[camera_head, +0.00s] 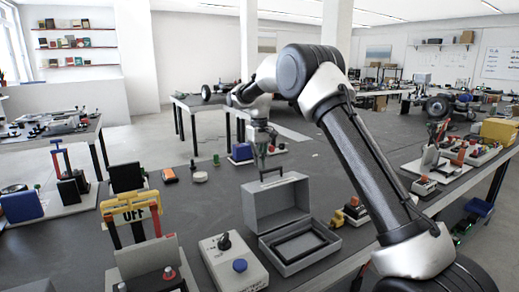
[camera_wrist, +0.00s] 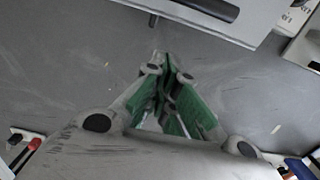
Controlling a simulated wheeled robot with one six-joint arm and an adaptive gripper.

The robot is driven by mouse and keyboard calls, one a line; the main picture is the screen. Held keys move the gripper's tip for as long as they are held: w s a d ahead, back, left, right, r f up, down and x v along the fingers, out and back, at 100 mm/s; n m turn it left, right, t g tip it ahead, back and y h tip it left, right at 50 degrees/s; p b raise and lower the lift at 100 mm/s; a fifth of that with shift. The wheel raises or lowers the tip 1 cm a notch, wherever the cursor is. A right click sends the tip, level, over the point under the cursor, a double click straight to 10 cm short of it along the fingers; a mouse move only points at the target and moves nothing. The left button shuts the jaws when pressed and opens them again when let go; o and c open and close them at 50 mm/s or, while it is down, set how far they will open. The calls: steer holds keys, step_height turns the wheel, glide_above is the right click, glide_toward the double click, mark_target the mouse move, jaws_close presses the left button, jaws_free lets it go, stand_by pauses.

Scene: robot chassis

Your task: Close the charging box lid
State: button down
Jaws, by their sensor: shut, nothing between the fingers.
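The grey charging box (camera_head: 297,247) stands on the dark table in the head view, with its lid (camera_head: 277,203) open and standing upright at the back. A dark handle (camera_head: 271,173) sits on the lid's upper edge. My gripper (camera_head: 262,164) points down just behind the lid, near the handle; I cannot tell if it touches. In the wrist view my gripper (camera_wrist: 165,60) has green finger pads that are closed together, with nothing between them. A pale grey edge with a dark bar, likely the lid (camera_wrist: 245,32), shows at the top of the wrist view.
A control box with a blue button (camera_head: 234,263) stands left of the charging box. A yellow "OFF" switch (camera_head: 131,207) is further left. A small yellow and red part (camera_head: 352,211) lies to the right. A blue-red item (camera_head: 241,152) is behind the gripper.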

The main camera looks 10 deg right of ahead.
steer(key=shift+s+d+r, duration=0.1)
steer(key=shift+s+d, duration=0.1)
steer(key=shift+s, duration=0.4)
steer(key=shift+s+d+r, duration=0.1)
steer(key=shift+s+d, duration=0.1)
steer(key=shift+s, duration=0.45)
steer(key=shift+s+d+r, duration=0.1)
steer(key=shift+s+d, duration=0.1)
steer(key=shift+s, duration=0.4)
